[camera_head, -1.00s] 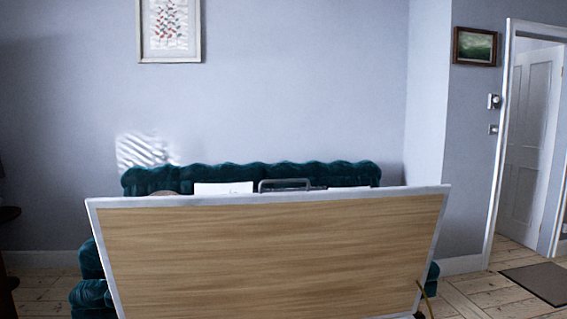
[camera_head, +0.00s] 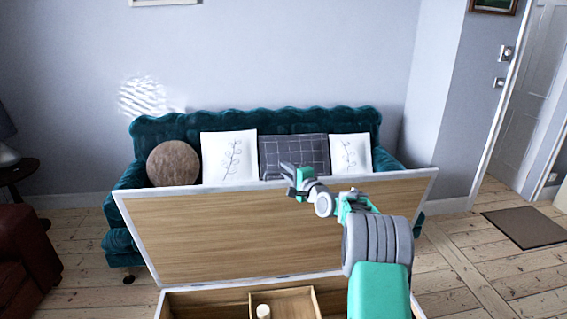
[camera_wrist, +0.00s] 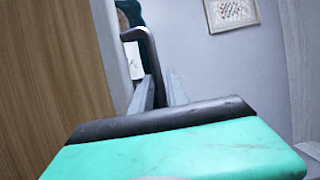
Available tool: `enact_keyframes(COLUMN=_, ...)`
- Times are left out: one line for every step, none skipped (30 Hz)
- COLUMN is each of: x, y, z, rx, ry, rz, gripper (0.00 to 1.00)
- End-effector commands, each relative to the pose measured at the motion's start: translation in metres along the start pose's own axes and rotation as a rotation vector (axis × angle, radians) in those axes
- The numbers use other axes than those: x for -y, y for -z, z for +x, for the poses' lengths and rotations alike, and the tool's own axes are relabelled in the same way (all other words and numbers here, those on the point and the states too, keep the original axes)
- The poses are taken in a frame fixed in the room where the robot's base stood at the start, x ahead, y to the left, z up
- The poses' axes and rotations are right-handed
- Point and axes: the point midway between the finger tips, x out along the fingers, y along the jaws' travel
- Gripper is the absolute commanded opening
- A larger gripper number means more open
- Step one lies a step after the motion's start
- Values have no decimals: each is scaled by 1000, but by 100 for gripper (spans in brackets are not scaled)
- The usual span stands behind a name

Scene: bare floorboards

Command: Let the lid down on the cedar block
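The open lid (camera_head: 240,235) stands raised and tilted at the back of a wooden chest (camera_head: 195,306), its wood-grain inner face and pale rim towards me. A small pale thing (camera_head: 263,312) stands inside the chest near a divider; it may be the cedar block, and its lower part is cut off. My gripper (camera_head: 291,172) is at the middle of the lid's top edge. In the wrist view a dark bent handle (camera_wrist: 148,50) on the lid rim reaches down to my fingertips (camera_wrist: 158,88).
A green sofa (camera_head: 250,122) with several cushions stands close behind the lid. A red armchair (camera_head: 25,255) and a side table (camera_head: 18,172) are at the left. Floorboards are clear at the right, towards a dark mat (camera_head: 527,228) and a door.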

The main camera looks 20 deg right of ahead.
Motion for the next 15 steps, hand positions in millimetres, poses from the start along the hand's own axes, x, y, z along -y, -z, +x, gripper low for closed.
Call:
enact_keyframes(x=2, y=0, z=8, rx=1, ry=-1, rz=-1, gripper=20)
enact_keyframes(x=2, y=0, z=12, rx=1, ry=-2, rz=0, gripper=20)
enact_keyframes(x=1, y=0, z=16, rx=2, ry=-2, rz=-1, gripper=20)
enact_keyframes(x=1, y=0, z=19, rx=1, ry=-2, rz=-1, gripper=20)
enact_keyframes(x=1, y=0, z=21, rx=0, ry=-2, rz=-2, gripper=20)
enact_keyframes(x=1, y=0, z=22, rx=-1, ry=-1, rz=-2, gripper=20)
enact_keyframes(x=1, y=0, z=23, rx=-1, ry=-1, rz=-2, gripper=20)
enact_keyframes(x=1, y=0, z=23, rx=-1, ry=-1, rz=-2, gripper=20)
enact_keyframes(x=0, y=0, z=23, rx=-1, ry=-1, rz=-2, gripper=20)
enact_keyframes(x=0, y=0, z=23, rx=-1, ry=-1, rz=-2, gripper=20)
enact_keyframes(x=0, y=0, z=23, rx=-1, ry=-1, rz=-2, gripper=20)
enact_keyframes(x=0, y=0, z=23, rx=-1, ry=-2, rz=-2, gripper=20)
enact_keyframes(x=0, y=0, z=23, rx=-1, ry=-2, rz=-2, gripper=19)
enact_keyframes(x=0, y=0, z=23, rx=-1, ry=-2, rz=-2, gripper=16)
enact_keyframes(x=0, y=0, z=23, rx=-1, ry=-2, rz=-2, gripper=13)
